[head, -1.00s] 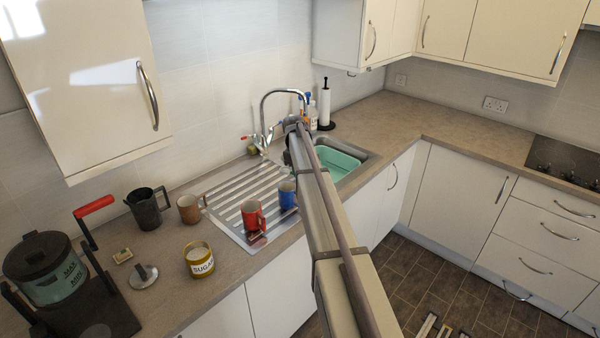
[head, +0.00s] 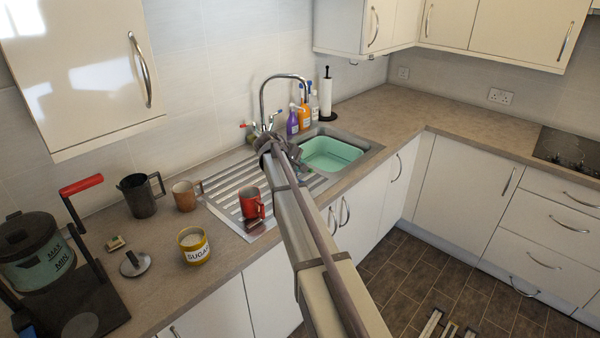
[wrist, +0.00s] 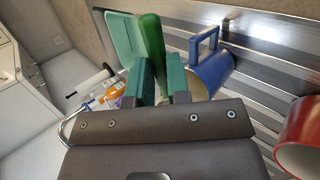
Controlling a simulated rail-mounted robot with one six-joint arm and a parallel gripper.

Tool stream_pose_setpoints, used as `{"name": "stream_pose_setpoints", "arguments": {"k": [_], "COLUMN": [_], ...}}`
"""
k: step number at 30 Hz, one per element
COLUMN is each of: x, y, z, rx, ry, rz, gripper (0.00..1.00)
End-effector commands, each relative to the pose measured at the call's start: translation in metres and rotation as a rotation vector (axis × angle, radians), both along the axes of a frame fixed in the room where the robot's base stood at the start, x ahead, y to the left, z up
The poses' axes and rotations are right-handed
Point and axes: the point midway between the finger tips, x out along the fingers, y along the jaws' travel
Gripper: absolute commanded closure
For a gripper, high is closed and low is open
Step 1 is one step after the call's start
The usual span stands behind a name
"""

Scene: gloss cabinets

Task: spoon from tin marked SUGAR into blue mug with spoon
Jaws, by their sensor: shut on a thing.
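The SUGAR tin (head: 195,247), yellow with a white label, stands open on the worktop in the head view. The blue mug (wrist: 210,70) shows in the wrist view on the drainer, just right of my gripper (wrist: 162,88). My arm hides the blue mug in the head view. My gripper is shut on a dark green handle, seemingly the spoon (wrist: 151,48). The handle sticks up between the green fingertips. Its bowl end is hidden, and I cannot tell whether it holds sugar or touches the mug.
A red mug (head: 252,204) stands on the drainer (head: 225,190). A brown mug (head: 185,196) and a dark jug (head: 141,195) stand left of it. The sink holds a green bowl (head: 330,153), with bottles (head: 304,117) behind.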

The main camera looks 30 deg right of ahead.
Motion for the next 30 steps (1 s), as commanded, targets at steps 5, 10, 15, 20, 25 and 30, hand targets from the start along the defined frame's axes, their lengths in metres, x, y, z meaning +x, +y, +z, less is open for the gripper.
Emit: {"name": "stream_pose_setpoints", "arguments": {"k": [5,10,15,20,25,30], "x": [-0.002,-0.003,-0.003,-0.004,-0.001,-0.001], "y": [0.003,0.004,0.006,0.006,0.003,0.001], "z": [-0.010,-0.012,-0.014,-0.016,0.003,0.005], "rx": [-0.133,-0.252,-0.363,-0.463,-0.358,-0.248], "ry": [-0.046,-0.088,-0.127,-0.162,-0.126,-0.087], "rz": [0.023,0.042,0.060,0.076,0.056,0.039], "gripper": [1.00,1.00,1.00,1.00,1.00,1.00]}}
